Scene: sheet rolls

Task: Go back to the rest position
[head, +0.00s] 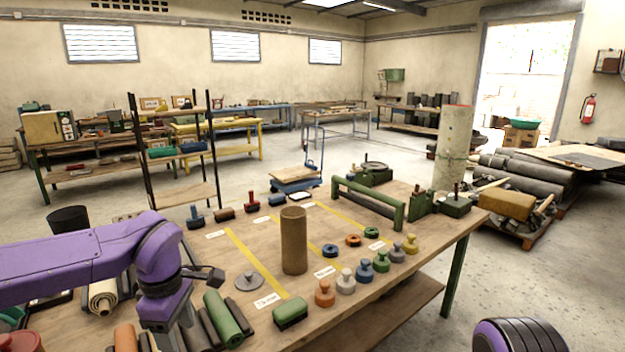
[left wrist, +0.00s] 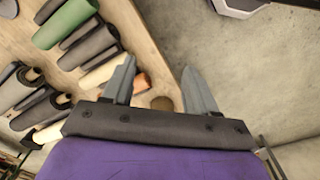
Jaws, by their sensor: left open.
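My left arm (head: 75,265) reaches in from the left over the workbench. Its wrist points down near the front-left part of the bench; the fingers are hidden in the head view. In the left wrist view my left gripper (left wrist: 160,64) has its two grey fingers spread apart with nothing between them. It hangs by the edge of the wooden bench (left wrist: 145,50), with rolls to its left and grey floor to its right. A purple and black part of my right arm (head: 518,335) shows at the bottom right; its gripper is out of view.
Green and dark rolls (head: 228,318) lie close to my left wrist. A brown upright tube (head: 294,240), a green block (head: 291,313) and several knobbed weights (head: 346,281) stand on the bench (head: 215,255). A green-framed roller (head: 370,200) is at the back.

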